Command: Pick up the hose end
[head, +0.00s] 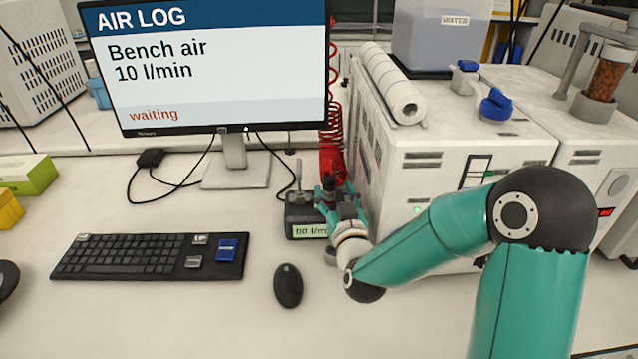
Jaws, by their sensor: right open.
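A red coiled hose (333,105) hangs down beside the right edge of the monitor. Its lower end, by a red part (332,158), comes down at my right gripper. My right gripper (329,187) is open, with its fingers pointing away from me. A small dark piece, perhaps the hose end, shows between or just behind the fingers; I cannot tell if they touch it. The gripper is just above and beside a grey meter box (294,225) whose display reads about 00 l/min, and it partly hides the box. My left gripper is not in view.
The monitor (210,85) reads "AIR LOG, Bench air 10 l/min, waiting". A keyboard (130,258) and a mouse (288,286) lie on the bench. A white machine (400,170) with a paper roll (392,85) on top stands close to the right of my gripper.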

